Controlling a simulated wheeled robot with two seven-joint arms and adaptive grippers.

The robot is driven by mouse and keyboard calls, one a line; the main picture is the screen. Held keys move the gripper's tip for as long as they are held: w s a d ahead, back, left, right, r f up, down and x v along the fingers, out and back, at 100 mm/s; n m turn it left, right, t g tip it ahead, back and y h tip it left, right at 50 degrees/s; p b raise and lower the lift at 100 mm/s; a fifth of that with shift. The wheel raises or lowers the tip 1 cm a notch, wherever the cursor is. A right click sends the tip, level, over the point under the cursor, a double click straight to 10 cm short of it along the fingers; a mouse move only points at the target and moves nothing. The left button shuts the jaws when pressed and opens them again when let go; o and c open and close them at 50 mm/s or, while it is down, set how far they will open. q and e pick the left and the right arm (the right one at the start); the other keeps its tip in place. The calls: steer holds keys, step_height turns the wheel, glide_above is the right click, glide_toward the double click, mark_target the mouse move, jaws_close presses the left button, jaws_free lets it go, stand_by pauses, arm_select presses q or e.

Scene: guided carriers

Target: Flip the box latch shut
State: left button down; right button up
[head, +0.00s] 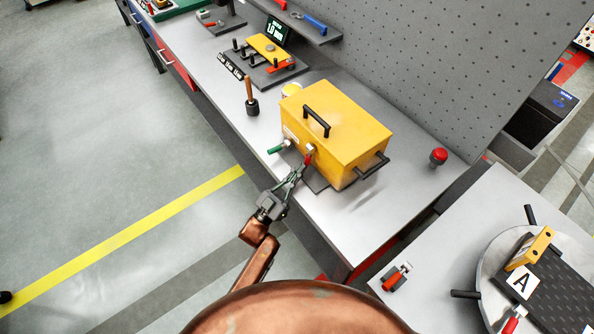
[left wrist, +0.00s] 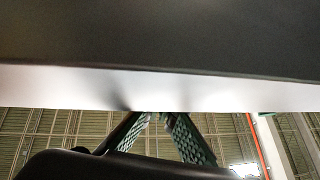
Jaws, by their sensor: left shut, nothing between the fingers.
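The yellow box (head: 340,122) stands on the grey bench with its lid down and a black handle on top. A small latch with a red tip (head: 309,158) shows on its front face. A green-ended lever (head: 276,149) sticks out to the left of it. My left gripper (head: 299,171) is shut and empty, its fingertips just below and in front of the red-tipped latch. I cannot tell whether they touch it. In the left wrist view the shut fingertips (left wrist: 158,115) meet at a pale band under a dark surface; the latch is not visible there. My right gripper is not in view.
A wooden-handled tool (head: 250,95) stands left of the box, and a red button (head: 438,156) stands to its right. A fixture with a yellow block (head: 267,46) lies farther back. A perforated panel rises behind the bench. A turntable (head: 490,265) sits at lower right.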

arm_select(q)
steer(key=shift+s+a, duration=0.1)
steer(key=shift+a, duration=0.1)
steer(key=s+a+p, duration=0.2)
steer(key=s+a, duration=0.1)
steer(key=shift+s+r, duration=0.1)
steer(key=shift+r, duration=0.25)
steer(key=f+v, duration=0.1)
steer(key=v, duration=0.8)
steer(key=shift+d+b, duration=0.25)
steer(key=shift+b, duration=0.1)
steer(key=shift+f, duration=0.15)
